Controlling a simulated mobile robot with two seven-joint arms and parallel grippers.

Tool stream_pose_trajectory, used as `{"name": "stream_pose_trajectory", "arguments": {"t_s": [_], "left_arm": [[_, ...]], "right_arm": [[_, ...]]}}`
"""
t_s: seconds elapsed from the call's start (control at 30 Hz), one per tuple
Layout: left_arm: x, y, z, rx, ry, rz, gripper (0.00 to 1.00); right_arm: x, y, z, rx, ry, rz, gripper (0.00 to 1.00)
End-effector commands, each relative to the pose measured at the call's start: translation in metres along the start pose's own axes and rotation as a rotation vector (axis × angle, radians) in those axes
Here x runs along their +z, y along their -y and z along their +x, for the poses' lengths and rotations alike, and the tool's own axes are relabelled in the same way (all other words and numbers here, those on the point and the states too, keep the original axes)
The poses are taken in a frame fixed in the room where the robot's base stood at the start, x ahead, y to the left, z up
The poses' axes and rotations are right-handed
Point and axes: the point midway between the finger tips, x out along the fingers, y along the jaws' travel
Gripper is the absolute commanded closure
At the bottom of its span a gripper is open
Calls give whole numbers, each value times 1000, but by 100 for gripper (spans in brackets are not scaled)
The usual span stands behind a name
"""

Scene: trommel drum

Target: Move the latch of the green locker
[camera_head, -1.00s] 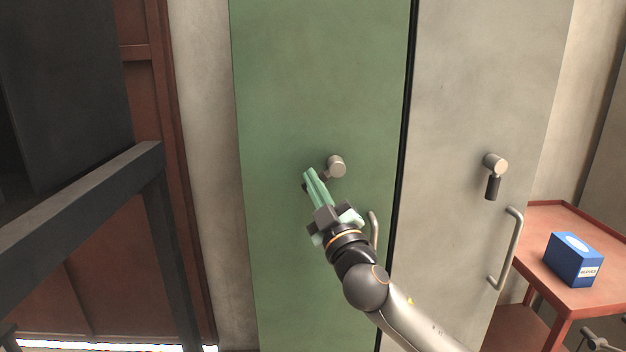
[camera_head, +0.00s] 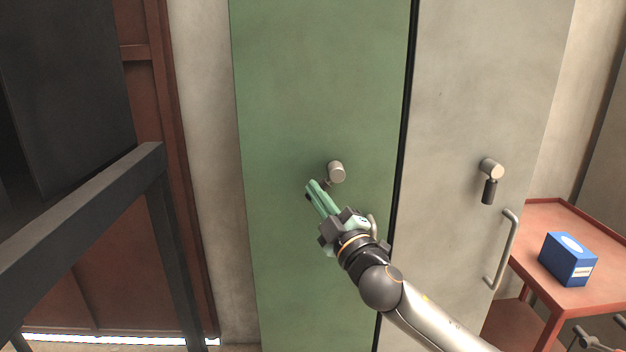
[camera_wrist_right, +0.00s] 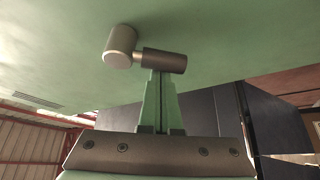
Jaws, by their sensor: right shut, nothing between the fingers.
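The green locker (camera_head: 290,90) fills the middle of the head view. Its latch (camera_head: 336,171) has a round grey pivot and a short lever pointing down and left, partly hidden by my right gripper (camera_head: 316,187). In the right wrist view, the pivot of the latch (camera_wrist_right: 119,45) is at upper left and the dark lever extends right from it. The pale green fingers of my right gripper (camera_wrist_right: 160,76) are shut with nothing between them. Their tips are at the lever; I cannot tell whether they touch it. My left gripper is not in view.
A grey locker (camera_head: 470,80) with its own latch (camera_head: 490,180) and handle (camera_head: 503,250) stands at right. A red cart (camera_head: 545,220) carries a blue box (camera_head: 568,258). A dark metal frame (camera_head: 80,210) stands at left. My right forearm covers part of the green locker's handle (camera_head: 373,228).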

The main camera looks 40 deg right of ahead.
Motion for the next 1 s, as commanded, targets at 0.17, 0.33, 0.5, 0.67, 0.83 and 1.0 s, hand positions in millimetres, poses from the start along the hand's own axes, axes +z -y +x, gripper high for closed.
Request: {"name": "stream_pose_trajectory", "arguments": {"t_s": [0.17,0.33,0.5,0.67,0.83,1.0], "left_arm": [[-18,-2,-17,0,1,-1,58],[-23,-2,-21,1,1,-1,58],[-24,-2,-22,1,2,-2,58],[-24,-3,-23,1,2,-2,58],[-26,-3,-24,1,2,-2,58],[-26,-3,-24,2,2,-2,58]], "right_arm": [[5,-2,-2,-82,4,-134,100],[14,1,-8,-101,5,-163,100],[20,1,-11,-99,4,-164,100],[24,0,-14,-98,3,-165,100],[27,-1,-16,-99,3,-164,100],[28,-2,-16,-98,2,-164,100]]}}
